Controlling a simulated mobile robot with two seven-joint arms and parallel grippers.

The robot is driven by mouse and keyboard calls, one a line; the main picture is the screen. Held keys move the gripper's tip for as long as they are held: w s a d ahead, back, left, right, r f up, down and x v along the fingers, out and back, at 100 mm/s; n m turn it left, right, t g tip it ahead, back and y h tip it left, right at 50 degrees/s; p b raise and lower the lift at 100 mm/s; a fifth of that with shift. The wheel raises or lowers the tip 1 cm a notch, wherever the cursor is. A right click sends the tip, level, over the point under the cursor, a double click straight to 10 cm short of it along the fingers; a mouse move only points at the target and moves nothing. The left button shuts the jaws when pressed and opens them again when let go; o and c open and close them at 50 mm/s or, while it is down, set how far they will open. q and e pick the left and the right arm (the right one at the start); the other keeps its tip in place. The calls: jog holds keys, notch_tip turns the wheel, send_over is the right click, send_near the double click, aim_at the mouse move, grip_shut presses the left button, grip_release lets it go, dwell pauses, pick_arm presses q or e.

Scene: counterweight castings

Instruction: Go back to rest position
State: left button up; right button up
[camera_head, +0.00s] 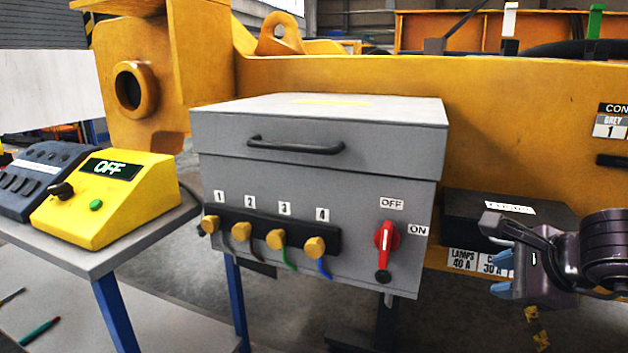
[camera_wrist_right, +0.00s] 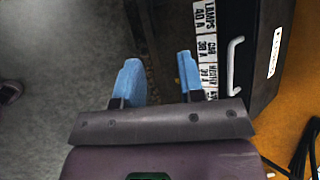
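My right gripper (camera_head: 502,274) is at the right edge of the head view, in front of the black fuse box (camera_head: 468,215). Its two blue fingertips are apart with nothing between them. In the right wrist view the gripper (camera_wrist_right: 159,76) is also open and empty, with the black box (camera_wrist_right: 259,60) and its white handle to the right of the fingers. I cannot tell the exact gap to the box. My left gripper is in neither view.
A grey lidded box (camera_head: 318,185) with numbered cable plugs and a red switch (camera_head: 386,240) stands in the middle. A yellow control box (camera_head: 110,205) reading OFF sits on a grey table (camera_head: 150,237) at left. A yellow machine frame (camera_head: 520,110) runs behind.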

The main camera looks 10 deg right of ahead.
jog(key=s+a+f+m+y, duration=0.3)
jog(key=s+a+m+y, duration=0.2)
jog(key=a+m+y, duration=0.6)
jog(key=s+d+f+m+t+h, duration=0.35)
jog(key=f+m, duration=0.45)
jog(key=m, duration=0.4)
jog(key=s+d+f+m+t+h, duration=0.2)
jog(key=d+f+m+t+h, duration=0.15)
jog(key=f+m, duration=0.55)
jog(key=s+a+f+m+g+h, duration=0.1)
jog(key=s+f+m+g+h, duration=0.2)
jog(key=s+f+m, duration=0.45)
jog(key=s+a+f+m+g+h, duration=0.1)
jog(key=s+a+f+m, duration=0.15)
jog(key=s, duration=0.35)
jog(key=s+a+f+m+g+h, duration=0.1)
jog(key=s+f+m+g, duration=0.1)
jog(key=s+m, duration=0.3)
pick_arm(q)
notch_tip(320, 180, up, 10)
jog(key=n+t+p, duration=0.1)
jog(key=p, duration=1.3)
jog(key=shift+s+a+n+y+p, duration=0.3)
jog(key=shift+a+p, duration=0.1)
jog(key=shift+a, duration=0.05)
pick_arm(e)
notch_tip(320, 180, up, 10)
jog(key=s+d+m+t, duration=0.1)
jog(key=shift+s+d+r, duration=0.2)
jog(key=shift+s+r, duration=0.05)
